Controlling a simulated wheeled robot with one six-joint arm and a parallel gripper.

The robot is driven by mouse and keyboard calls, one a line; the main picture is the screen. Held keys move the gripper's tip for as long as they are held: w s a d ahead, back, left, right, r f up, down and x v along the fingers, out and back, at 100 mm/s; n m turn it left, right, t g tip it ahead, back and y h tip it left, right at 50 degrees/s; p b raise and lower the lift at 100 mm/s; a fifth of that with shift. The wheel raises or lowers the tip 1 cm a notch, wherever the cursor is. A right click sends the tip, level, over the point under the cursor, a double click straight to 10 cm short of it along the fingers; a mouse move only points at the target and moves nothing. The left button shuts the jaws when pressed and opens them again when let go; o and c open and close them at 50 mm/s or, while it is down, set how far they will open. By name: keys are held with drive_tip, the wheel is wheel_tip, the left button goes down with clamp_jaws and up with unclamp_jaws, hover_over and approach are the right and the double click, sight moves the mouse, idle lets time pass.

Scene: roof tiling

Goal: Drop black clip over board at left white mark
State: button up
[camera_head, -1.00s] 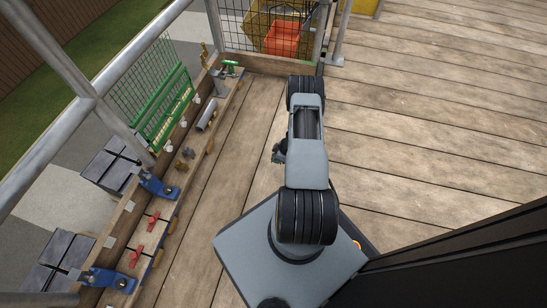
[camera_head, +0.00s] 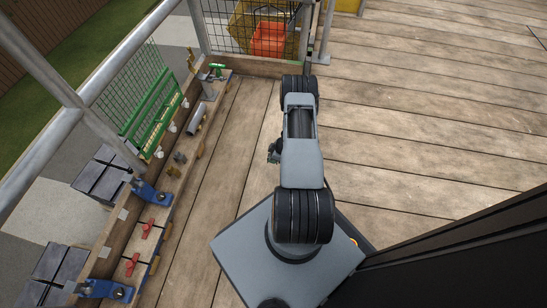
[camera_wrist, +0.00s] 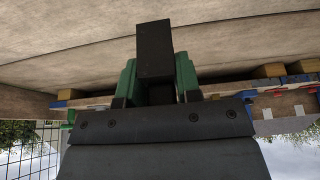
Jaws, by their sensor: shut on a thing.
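In the wrist view a black clip (camera_wrist: 155,50) sits between the two green fingers of my gripper (camera_wrist: 157,72), which is shut on it. Its block-like face is toward the camera and its lower part is hidden by the gripper body. In the head view my gripper (camera_head: 274,152) is small, dark and partly hidden by the arm, over the deck and apart from the board. The board (camera_head: 142,212) stands on edge along the left side of the deck. White marks (camera_head: 122,214) show on it; which is the left one I cannot tell.
Along the board are blue brackets (camera_head: 150,194), red handles (camera_head: 147,229), a grey tube (camera_head: 195,118) and a green rack (camera_head: 155,110). A metal rail (camera_head: 75,105) runs above. An orange bin (camera_head: 269,39) stands behind mesh. The plank deck (camera_head: 430,130) is clear at right.

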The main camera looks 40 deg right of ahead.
drive_tip(key=shift+r+p, duration=1.9)
drive_tip(key=shift+r, duration=0.6)
drive_tip(key=shift+d, duration=0.15)
drive_tip(key=shift+s+f+m, duration=0.25)
drive_tip(key=shift+s+m, duration=0.15)
drive_tip(key=shift+m, duration=0.1)
drive_tip(key=shift+s+r+m+h, duration=0.25)
drive_tip(key=shift+m+h, duration=0.05)
drive_tip(key=shift+m, duration=0.2)
drive_tip(key=w+a+r+m+p, duration=0.1)
drive_tip(key=a+r+p, duration=0.6)
drive_tip(key=r, duration=1.1)
drive_tip(key=w+a+r+m+h+p, duration=0.1)
drive_tip(key=a+r+p, duration=0.6)
drive_tip(key=r+p, duration=0.8)
drive_tip(key=w+a+r+m+t+h+p, duration=0.1)
drive_tip(key=a+r+m+p, duration=0.3)
drive_tip(key=r, duration=1.8)
drive_tip(key=w+a+p, duration=0.1)
drive_tip(key=a+p, duration=0.2)
drive_tip(key=p, duration=0.4)
drive_tip(key=shift+w+a+r, duration=0.2)
drive_tip(key=shift+a+r, duration=0.15)
drive_tip(key=shift+a, duration=0.05)
